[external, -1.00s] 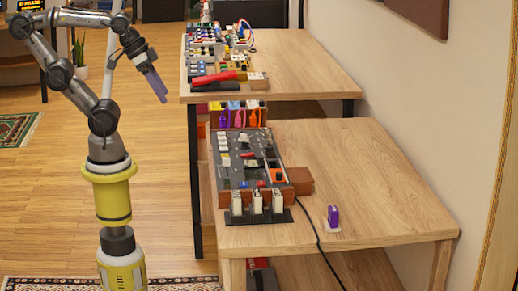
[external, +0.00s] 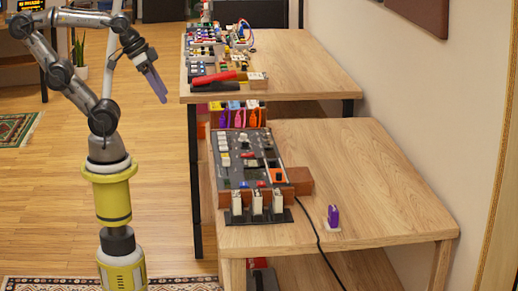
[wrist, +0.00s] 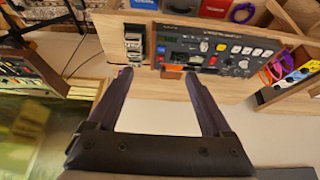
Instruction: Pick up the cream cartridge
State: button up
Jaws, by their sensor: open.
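Several cream, upright cartridges (external: 257,203) stand in a black rack (external: 290,216) at the front of a dark control panel on the near table. They also show as a pale stack (wrist: 133,46) in the wrist view. I cannot tell which single one the task names. A purple piece (external: 333,215) on a pale base stands apart to the right of the rack. My gripper (external: 158,86) is open and empty, left of the tables and well away from the cartridges. In the wrist view the two fingers of my gripper (wrist: 158,76) are spread wide with nothing between them.
The dark panel (external: 247,160) with knobs and switches lies behind the rack. A black cable runs down the near wooden table (external: 380,190), whose right side is clear. The far table (external: 315,75) carries colourful devices and a red-and-black tool. A wall closes the right side.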

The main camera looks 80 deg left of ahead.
jog(key=shift+c, duration=1.2)
jog(key=w+r+m, duration=0.5)
jog(key=m, duration=0.1)
jog(key=m+g, duration=0.6)
jog(key=m, duration=0.6)
send_over(278, 192)
jog(key=f, duration=2.6)
jog(key=shift+s+d+f, duration=0.1)
jog(key=shift+s+f, duration=0.25)
jog(key=shift+f, duration=0.05)
jog(key=shift+w+f, duration=0.15)
jog(key=shift+f, duration=1.4)
jog(key=shift+w+f, duration=0.15)
jog(key=shift+f, duration=1.35)
